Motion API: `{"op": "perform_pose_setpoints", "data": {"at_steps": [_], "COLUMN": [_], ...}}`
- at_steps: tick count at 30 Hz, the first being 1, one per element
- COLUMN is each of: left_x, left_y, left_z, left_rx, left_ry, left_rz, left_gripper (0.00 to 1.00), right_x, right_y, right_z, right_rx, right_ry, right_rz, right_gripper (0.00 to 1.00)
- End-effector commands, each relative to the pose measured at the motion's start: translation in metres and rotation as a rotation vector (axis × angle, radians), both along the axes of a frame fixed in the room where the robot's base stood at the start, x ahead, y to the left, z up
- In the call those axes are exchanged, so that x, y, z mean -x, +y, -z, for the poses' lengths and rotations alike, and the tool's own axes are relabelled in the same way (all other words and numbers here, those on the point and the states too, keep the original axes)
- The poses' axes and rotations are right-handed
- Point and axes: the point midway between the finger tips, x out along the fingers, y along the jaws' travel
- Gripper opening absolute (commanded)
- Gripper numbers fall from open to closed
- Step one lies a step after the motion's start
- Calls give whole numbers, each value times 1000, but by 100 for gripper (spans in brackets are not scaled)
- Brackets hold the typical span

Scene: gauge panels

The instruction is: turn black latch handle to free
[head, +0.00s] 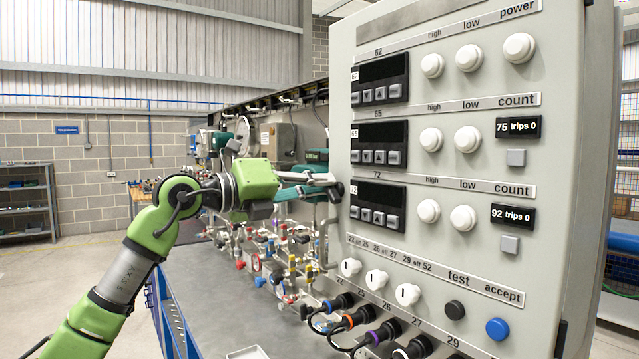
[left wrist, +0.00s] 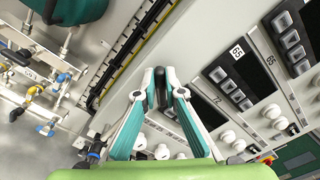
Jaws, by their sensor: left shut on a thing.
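The black latch handle (head: 337,192) is a small dark piece at the left edge of the grey gauge panel (head: 470,215). My left gripper (head: 318,185) reaches in from the left and is shut on it. In the left wrist view the two fingertips (left wrist: 161,82) come close together over a narrow dark piece at the panel's edge. Most of the handle is hidden by the fingers, so its exact angle cannot be told. My right gripper is in neither view.
The panel face carries white knobs (head: 431,140), dark displays (head: 379,145), a blue button (head: 497,329) and a black button (head: 454,310). Plugged cables (head: 358,318) hang below. Open floor lies at far left.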

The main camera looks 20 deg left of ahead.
Motion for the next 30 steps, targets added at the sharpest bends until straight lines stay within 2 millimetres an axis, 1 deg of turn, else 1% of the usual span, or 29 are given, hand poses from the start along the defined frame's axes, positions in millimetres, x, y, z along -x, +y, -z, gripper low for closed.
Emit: {"op": "perform_pose_setpoints", "data": {"at_steps": [18,24,30], "left_x": [-3,-3,-3], "left_y": [3,3,3], "left_z": [8,10,11], "left_rx": [439,536,596], "left_ry": [344,419,465], "left_rz": [-1,0,1], "left_gripper": [0,0,0], "right_x": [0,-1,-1], "right_y": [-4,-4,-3], "right_z": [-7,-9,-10], "right_rx": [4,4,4], "right_ry": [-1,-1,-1], "right_rz": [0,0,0], "right_gripper": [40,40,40]}}
